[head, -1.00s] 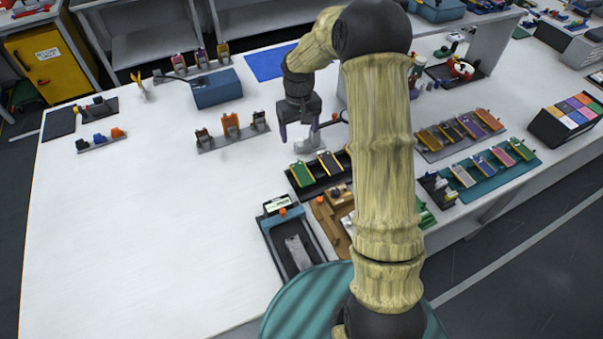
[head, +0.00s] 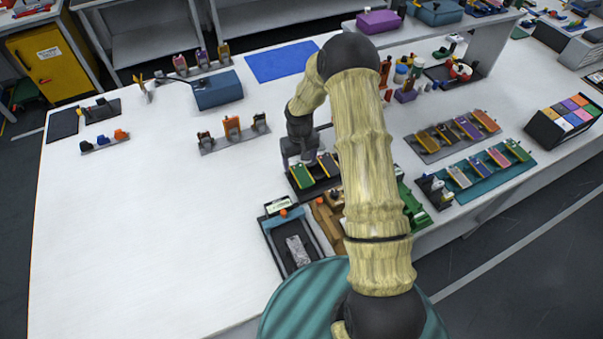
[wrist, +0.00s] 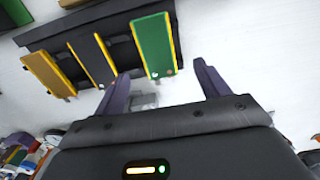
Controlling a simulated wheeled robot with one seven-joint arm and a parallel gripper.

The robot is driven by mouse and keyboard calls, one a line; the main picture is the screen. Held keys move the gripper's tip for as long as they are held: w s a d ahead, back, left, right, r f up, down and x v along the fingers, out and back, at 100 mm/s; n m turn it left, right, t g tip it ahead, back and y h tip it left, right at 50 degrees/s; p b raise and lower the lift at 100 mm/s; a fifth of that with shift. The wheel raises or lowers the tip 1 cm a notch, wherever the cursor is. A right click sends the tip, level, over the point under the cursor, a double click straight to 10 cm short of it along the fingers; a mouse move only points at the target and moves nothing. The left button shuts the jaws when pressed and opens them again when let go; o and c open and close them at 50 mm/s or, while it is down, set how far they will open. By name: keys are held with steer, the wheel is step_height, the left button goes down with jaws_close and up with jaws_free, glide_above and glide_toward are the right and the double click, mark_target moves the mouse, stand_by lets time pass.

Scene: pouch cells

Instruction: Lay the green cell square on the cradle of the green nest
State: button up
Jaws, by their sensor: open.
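The green cell (head: 301,177) lies tilted at the left end of a dark rack (head: 297,191). In the wrist view the green cell (wrist: 153,44) has a yellow edge and sits at the right end of the rack. My gripper (head: 298,160) is just beyond the green cell in the head view. In the wrist view my gripper (wrist: 161,72) is open and empty, its two purple fingers apart on either side of the cell's near end, not gripping it. A green fixture (head: 411,207), perhaps the green nest, is partly hidden behind my arm; its cradle cannot be made out.
A dark-and-yellow cell (wrist: 92,59) and an orange cell (wrist: 47,74) share the rack. A brown fixture (head: 326,222) and a dark tray (head: 270,240) stand nearer me. Other cells sit on a teal mat (head: 488,187) at right.

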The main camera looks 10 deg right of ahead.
mark_target(302, 174)
steer(key=shift+f, duration=0.1)
steer(key=shift+s+f+p, duration=0.25)
steer(key=shift+f+p, duration=0.25)
steer(key=shift+f, duration=0.05)
steer(key=shift+s+d+f+p, duration=0.15)
steer(key=shift+f+p, duration=0.6)
steer(key=shift+f, duration=1.3)
steer(key=c, duration=1)
